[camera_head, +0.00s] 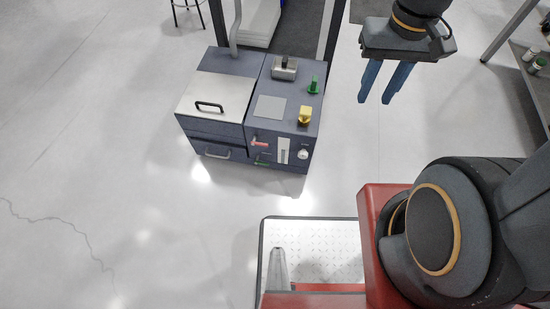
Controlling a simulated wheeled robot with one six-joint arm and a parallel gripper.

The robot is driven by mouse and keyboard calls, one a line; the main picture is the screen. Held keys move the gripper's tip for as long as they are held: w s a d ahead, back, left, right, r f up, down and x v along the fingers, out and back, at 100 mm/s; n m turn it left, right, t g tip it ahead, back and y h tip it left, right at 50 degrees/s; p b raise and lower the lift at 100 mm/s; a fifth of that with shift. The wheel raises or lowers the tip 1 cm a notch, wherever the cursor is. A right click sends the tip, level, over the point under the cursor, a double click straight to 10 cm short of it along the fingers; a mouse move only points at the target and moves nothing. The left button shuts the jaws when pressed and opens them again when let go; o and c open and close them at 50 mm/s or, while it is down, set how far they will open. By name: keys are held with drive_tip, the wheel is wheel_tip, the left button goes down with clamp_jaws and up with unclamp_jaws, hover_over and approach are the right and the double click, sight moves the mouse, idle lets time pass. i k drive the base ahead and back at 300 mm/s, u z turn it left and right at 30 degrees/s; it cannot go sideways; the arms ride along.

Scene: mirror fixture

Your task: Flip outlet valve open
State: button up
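The fixture is a dark blue-grey cabinet (228,63) on the floor in the upper middle. Its right top carries a green upright handle (314,85) and a yellow valve-like piece (305,116). Its front has a small red lever (259,143) and a small green lever (262,163) below it. No label is readable, so I cannot tell which of these is the outlet valve. My gripper (375,101) hangs right of the cabinet, apart from it. Its two blue fingers are spread with nothing between them.
A silver lid (220,95) with a black handle covers the cabinet's left side, above a drawer with a handle (218,155). A grey block (284,68) stands on the cabinet's top. A shelf (536,85) is at the far right. The floor left of the cabinet is clear.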

sight(256, 163)
drive_tip(key=z, duration=0.15)
drive_tip(key=k, duration=0.55)
drive_tip(key=u, duration=0.85)
drive_tip(key=i, duration=0.5)
drive_tip(key=z, duration=0.05)
